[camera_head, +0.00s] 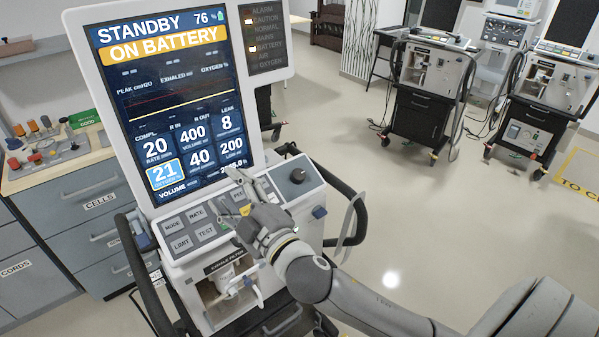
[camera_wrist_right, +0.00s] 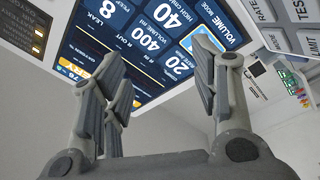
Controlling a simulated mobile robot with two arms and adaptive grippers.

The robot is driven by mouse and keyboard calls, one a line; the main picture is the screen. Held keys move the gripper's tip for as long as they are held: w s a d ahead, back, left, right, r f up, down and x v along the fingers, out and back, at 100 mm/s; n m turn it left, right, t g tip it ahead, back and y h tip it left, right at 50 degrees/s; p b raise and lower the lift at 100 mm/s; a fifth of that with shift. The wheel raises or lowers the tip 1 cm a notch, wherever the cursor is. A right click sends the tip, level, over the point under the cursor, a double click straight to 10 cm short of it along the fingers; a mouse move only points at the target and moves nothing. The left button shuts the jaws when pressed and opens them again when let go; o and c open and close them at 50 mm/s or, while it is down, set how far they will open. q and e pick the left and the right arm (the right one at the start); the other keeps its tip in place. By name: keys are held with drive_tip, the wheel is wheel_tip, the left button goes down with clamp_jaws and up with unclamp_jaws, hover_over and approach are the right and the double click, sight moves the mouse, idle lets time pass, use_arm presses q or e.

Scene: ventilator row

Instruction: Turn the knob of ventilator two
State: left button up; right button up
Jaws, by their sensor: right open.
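A ventilator (camera_head: 78,32) stands close in front of me, its screen (camera_head: 180,105) lit with "STANDBY" and "ON BATTERY". A dark round knob (camera_head: 297,175) sits at the right of its sloping control panel. I see no number on this ventilator. My right gripper (camera_head: 236,192) is open and empty over the panel's buttons, left of the knob and apart from it. In the right wrist view, its spread fingers (camera_wrist_right: 160,80) face the screen (camera_wrist_right: 150,38), which appears upside down; the knob does not show there. My left gripper is out of view.
A drawer cabinet (camera_head: 75,205) with a tray of coloured knobs (camera_head: 45,145) stands at the left. Two more ventilators on carts (camera_head: 418,115) (camera_head: 530,125) stand at the back right. A side handle (camera_head: 358,215) curves beside the panel. The floor at the right is open.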

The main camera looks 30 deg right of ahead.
drive_tip(key=s+a+r+n+g+y, duration=0.2)
drive_tip(key=a+r+n+y, duration=0.85)
drive_tip(key=n, duration=0.45)
drive_tip(key=n+g+h, duration=1.1)
drive_tip(key=n+h, duration=0.2)
drive_tip(key=n, duration=0.3)
approach(298, 174)
drive_tip(key=p+x, duration=0.3)
drive_tip(key=x, duration=0.5)
drive_tip(key=shift+d+r, duration=0.1)
drive_tip(key=shift+w+f, duration=0.25)
drive_tip(key=shift+f, duration=0.2)
